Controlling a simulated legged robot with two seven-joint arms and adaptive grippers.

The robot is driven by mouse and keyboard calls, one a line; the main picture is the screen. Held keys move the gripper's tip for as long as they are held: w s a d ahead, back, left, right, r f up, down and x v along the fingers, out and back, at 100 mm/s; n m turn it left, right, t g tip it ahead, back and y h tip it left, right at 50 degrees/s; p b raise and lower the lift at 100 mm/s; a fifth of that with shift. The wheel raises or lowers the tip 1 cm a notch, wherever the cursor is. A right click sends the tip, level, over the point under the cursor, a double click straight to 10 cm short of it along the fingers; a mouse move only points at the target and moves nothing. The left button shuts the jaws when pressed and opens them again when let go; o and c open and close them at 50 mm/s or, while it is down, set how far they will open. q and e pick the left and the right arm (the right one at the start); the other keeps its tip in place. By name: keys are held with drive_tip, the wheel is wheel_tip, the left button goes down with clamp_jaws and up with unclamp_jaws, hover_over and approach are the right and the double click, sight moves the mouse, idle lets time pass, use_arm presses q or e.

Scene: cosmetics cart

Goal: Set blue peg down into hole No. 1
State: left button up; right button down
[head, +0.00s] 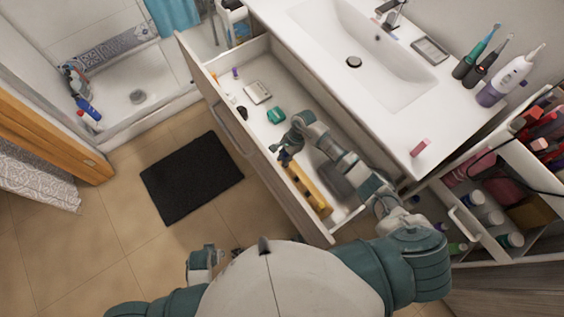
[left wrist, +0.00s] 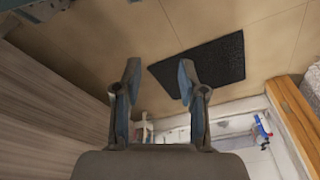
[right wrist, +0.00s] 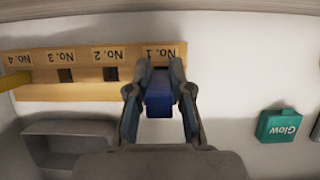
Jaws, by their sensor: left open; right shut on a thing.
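The blue peg (right wrist: 158,98) is held between the fingers of my right gripper (right wrist: 158,88), seen in the right wrist view. The wooden board (right wrist: 90,88) has labels No. 1 to No. 4, which read upside down there. The peg is at the No. 1 end of the board and overlaps it; hole No. 1 is hidden, and I cannot tell whether the peg is in it. In the head view my right gripper (head: 286,156) is at the board's (head: 306,188) far end, inside the open drawer. My left gripper (left wrist: 160,78) is open and empty above the floor.
A grey tray (right wrist: 70,140) lies beside the board in the drawer. A green "Glow" box (right wrist: 279,126) and a white item (head: 257,92) lie farther along it. A yellow piece (right wrist: 14,79) is near No. 4. Drawer walls (head: 228,128) surround the right gripper.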

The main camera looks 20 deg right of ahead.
drive_tip(key=shift+x, duration=0.85)
wheel_tip(320, 180, down, 3)
drive_tip(key=shift+w+d+r+b, duration=0.1)
drive_tip(key=shift+d+r+b, duration=0.1)
drive_tip(key=shift+b, duration=0.15)
drive_tip(key=shift+d+f, duration=0.3)
drive_tip(key=c, duration=1.1)
unclamp_jaws()
drive_tip(key=shift+f, duration=0.15)
use_arm(q)
drive_tip(key=shift+w+r, duration=0.2)
drive_tip(key=shift+r, duration=0.9)
use_arm(e)
drive_tip(key=shift+o, duration=0.2)
drive_tip(key=shift+a, duration=0.15)
